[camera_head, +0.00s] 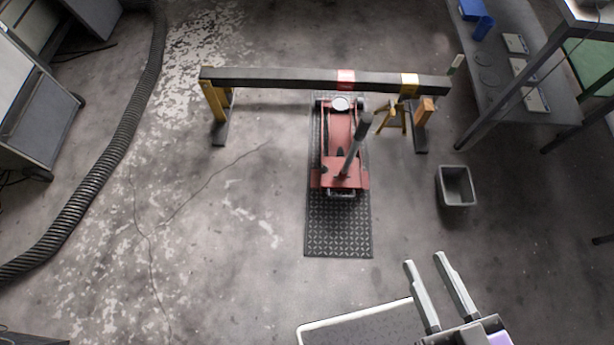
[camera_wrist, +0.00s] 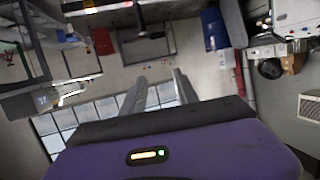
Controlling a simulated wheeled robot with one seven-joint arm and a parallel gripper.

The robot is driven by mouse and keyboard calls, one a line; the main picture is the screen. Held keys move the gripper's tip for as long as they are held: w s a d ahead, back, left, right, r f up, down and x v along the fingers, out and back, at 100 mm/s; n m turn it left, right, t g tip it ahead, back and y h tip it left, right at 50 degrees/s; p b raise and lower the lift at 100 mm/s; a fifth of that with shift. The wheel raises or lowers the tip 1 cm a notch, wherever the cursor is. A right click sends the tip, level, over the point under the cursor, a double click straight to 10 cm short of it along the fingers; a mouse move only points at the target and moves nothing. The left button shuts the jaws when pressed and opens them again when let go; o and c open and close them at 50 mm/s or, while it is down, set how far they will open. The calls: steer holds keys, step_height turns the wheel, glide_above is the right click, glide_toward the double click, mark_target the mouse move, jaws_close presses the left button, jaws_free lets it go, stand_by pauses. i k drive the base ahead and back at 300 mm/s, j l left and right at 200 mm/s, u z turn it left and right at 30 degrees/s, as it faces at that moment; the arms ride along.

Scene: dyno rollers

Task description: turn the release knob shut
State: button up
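A red floor jack (camera_head: 338,150) sits on a dark diamond-plate mat (camera_head: 338,232) in the head view, under a dark horizontal beam (camera_head: 290,78). Its dark handle (camera_head: 358,140) tilts up to the right. A round pale saddle (camera_head: 341,103) is at the jack's far end. I cannot make out the release knob for sure. My gripper (camera_head: 424,259) is at the lower right, far from the jack, with its two fingers apart and nothing between them. In the wrist view my gripper (camera_wrist: 156,82) also shows with fingers apart, facing windows and walls.
A grey bin (camera_head: 456,186) stands right of the mat. A yellow stand (camera_head: 390,120) is beside the jack. A bench (camera_head: 505,60) is at upper right. A ribbed hose (camera_head: 125,140) runs along the left. Open floor lies between my gripper and the mat.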

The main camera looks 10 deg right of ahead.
mark_target(324, 169)
steer(key=i+j, duration=0.9)
